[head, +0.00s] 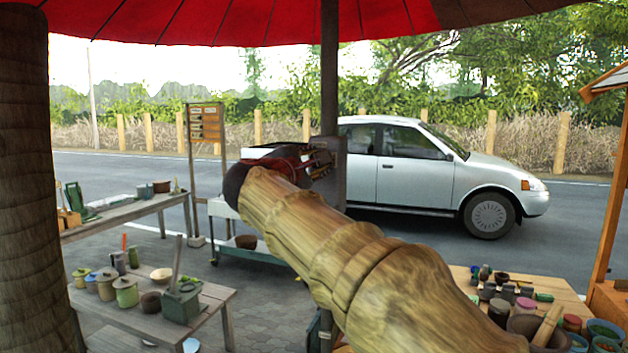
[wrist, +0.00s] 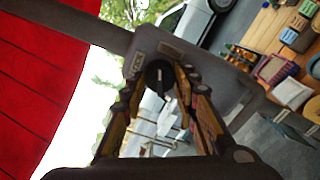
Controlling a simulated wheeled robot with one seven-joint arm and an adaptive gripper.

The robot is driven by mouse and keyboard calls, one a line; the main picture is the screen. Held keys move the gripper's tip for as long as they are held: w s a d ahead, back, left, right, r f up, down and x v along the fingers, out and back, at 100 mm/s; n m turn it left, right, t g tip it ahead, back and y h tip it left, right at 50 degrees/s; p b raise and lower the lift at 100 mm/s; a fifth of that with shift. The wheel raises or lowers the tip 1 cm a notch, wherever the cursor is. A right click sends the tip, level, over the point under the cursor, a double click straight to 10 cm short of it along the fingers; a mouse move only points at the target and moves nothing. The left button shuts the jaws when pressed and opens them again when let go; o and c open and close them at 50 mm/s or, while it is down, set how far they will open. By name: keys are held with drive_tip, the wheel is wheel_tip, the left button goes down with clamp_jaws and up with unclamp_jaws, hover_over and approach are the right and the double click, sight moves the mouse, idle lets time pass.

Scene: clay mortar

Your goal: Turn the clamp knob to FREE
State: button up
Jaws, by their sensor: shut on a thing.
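The clamp knob (wrist: 158,74) is a dark round knob on a grey plate (wrist: 203,62), seen in the wrist view. Two small labels sit on the plate near the knob, too small to read. A pale line shows on the knob, but I cannot tell which label it points at. My gripper (wrist: 157,84) has its two yellowish fingers on either side of the knob, shut on it. In the head view my gripper (head: 318,163) reaches the grey plate (head: 334,183) on the dark pole; my arm hides the knob there.
The dark pole (head: 329,70) rises to a red umbrella (head: 230,22). A wooden table (head: 215,294) with pots stands at lower left, another with jars (head: 499,312) at lower right. A silver car (head: 415,170) is on the road behind.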

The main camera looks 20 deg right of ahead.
drive_tip(key=m+b, duration=0.4)
drive_tip(key=m, duration=0.1)
drive_tip(key=shift+f+b, duration=0.15)
drive_tip(key=shift+b, duration=0.25)
idle(0.3)
drive_tip(key=o, duration=1.2)
drive_tip(key=v, duration=1.2)
